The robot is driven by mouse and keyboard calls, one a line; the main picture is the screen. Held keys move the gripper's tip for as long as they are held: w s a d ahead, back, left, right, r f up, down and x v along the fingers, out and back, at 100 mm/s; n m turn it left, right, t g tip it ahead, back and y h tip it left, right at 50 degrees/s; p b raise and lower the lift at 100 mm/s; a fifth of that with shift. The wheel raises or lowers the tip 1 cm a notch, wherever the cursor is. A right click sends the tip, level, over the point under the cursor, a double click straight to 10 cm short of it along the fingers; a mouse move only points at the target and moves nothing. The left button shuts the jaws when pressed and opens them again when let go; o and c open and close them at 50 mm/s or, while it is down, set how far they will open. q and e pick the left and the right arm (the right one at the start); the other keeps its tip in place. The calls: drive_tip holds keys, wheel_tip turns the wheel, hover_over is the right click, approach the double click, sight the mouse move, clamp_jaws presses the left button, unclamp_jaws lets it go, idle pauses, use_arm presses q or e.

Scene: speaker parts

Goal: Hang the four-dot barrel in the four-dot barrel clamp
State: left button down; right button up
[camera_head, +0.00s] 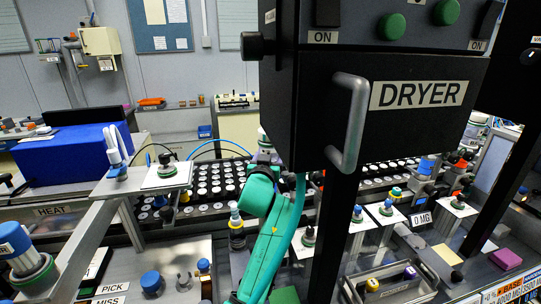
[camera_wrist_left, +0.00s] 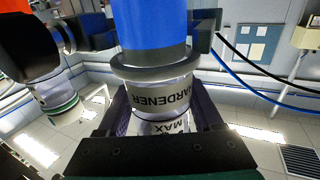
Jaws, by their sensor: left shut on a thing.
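In the left wrist view a barrel (camera_wrist_left: 150,92) with a blue upper part, a grey collar and a clear lower body reading HARDENER and MAX stands between the dark fingers of my left gripper (camera_wrist_left: 165,118). The gripper is shut on it. No dots can be made out. Black clamp-like parts (camera_wrist_left: 205,30) show close beside the blue part; whether they touch it I cannot tell. Left of it a black ring clamp (camera_wrist_left: 35,55) surrounds another barrel (camera_wrist_left: 58,105) with an orange top and green lower ring. In the head view my left gripper and my right gripper do not show.
The black DRYER box (camera_head: 385,105) and its post block the head view's middle. My green arm link (camera_head: 275,245) rises in front of the bench. Racks of vials (camera_head: 215,180) fill the middle. Black and blue cables (camera_wrist_left: 265,80) arch right of the held barrel. A blue box (camera_head: 70,155) stands left.

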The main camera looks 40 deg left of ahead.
use_arm(q)
drive_tip(key=shift+f, duration=0.25)
idle(0.4)
unclamp_jaws()
drive_tip(key=shift+f+b, duration=0.1)
drive_tip(key=shift+b, duration=0.2)
drive_tip(key=shift+s+d, duration=0.1)
drive_tip(key=shift+s+d+f, duration=0.1)
drive_tip(key=shift+s+d, duration=0.05)
drive_tip(key=shift+s, duration=0.1)
drive_tip(key=b+v, duration=0.4)
drive_tip(key=v, duration=1)
